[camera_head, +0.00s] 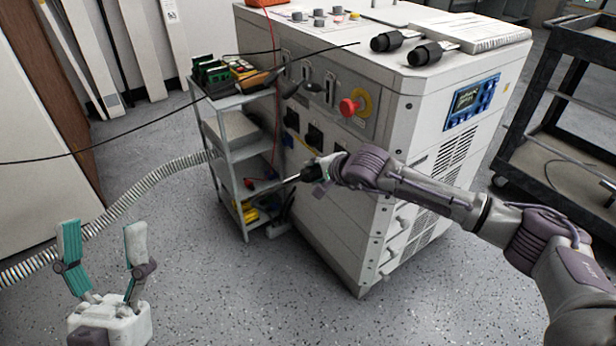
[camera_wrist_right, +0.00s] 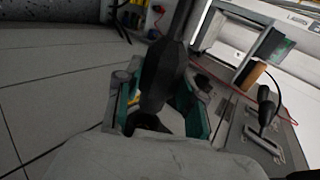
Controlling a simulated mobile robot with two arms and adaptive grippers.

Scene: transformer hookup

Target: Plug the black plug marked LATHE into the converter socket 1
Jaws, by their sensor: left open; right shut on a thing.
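The converter is the large white cabinet (camera_head: 395,125). Its left-facing panel has a row of dark sockets, one of them the dark socket (camera_head: 315,135); I cannot read their numbers. My right gripper (camera_head: 318,172) is at the lower part of this panel. In the right wrist view, my right gripper (camera_wrist_right: 160,105) is shut on a black plug (camera_wrist_right: 163,72), with its teal fingers on either side. No marking on the plug is readable. The plug appears apart from the panel. My left gripper (camera_head: 103,228) is open and empty above the floor at the lower left.
A grey shelf cart (camera_head: 226,160) with tools stands left of the converter. A red stop button (camera_head: 350,106) is on the panel. Two black connectors (camera_head: 408,47) lie on top. A ribbed hose (camera_head: 125,205) and black cable cross the left. A dark cart (camera_head: 575,115) stands right.

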